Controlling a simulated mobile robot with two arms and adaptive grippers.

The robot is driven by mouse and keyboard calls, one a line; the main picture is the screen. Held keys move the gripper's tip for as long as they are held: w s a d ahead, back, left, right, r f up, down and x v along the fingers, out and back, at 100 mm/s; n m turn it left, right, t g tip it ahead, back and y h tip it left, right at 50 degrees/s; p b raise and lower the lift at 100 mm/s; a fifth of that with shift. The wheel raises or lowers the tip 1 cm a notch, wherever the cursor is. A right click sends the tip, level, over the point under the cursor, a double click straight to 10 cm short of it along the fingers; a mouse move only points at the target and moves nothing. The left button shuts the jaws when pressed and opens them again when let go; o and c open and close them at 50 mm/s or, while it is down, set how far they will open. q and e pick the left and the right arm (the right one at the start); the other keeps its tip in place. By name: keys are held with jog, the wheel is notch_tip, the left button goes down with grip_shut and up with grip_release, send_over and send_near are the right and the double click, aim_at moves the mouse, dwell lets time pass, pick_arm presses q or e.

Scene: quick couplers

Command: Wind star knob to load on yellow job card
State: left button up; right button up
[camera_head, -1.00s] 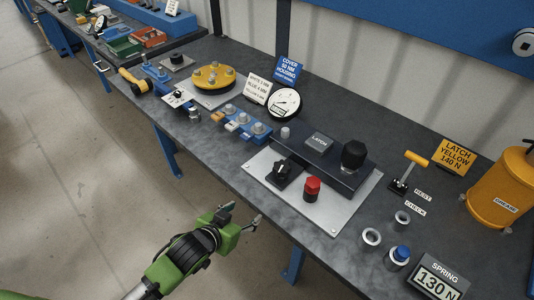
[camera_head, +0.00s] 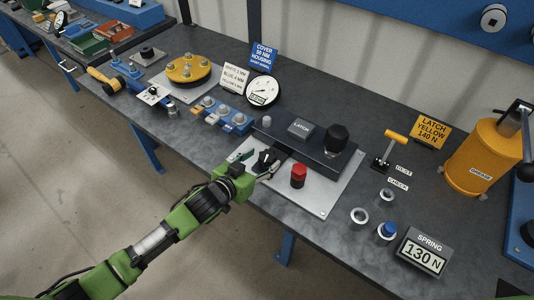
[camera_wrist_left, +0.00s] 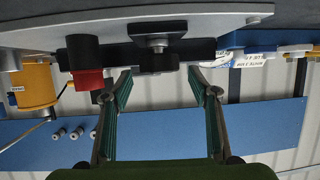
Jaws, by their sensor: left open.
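The black star knob (camera_head: 266,160) is at the front left of the latch fixture's pale plate (camera_head: 322,208). My left gripper (camera_head: 256,165) is open at the knob, with fingertips either side of it in the head view. In the left wrist view, the knob (camera_wrist_left: 157,60) shows just beyond and between the open fingertips (camera_wrist_left: 160,80); contact cannot be told. The yellow job card (camera_head: 431,130) reads "LATCH YELLOW 140 N". The spring display (camera_head: 422,256) reads "130 N". My right gripper is not in view.
A red button (camera_head: 298,176) stands right of the knob, with a tall black knob (camera_head: 336,138) behind. Blue couplers (camera_head: 222,118) sit to the left.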

aim_at(267, 156)
pick_arm(q)
jog(key=shift+x, duration=1.95)
jog(key=c, duration=1.1)
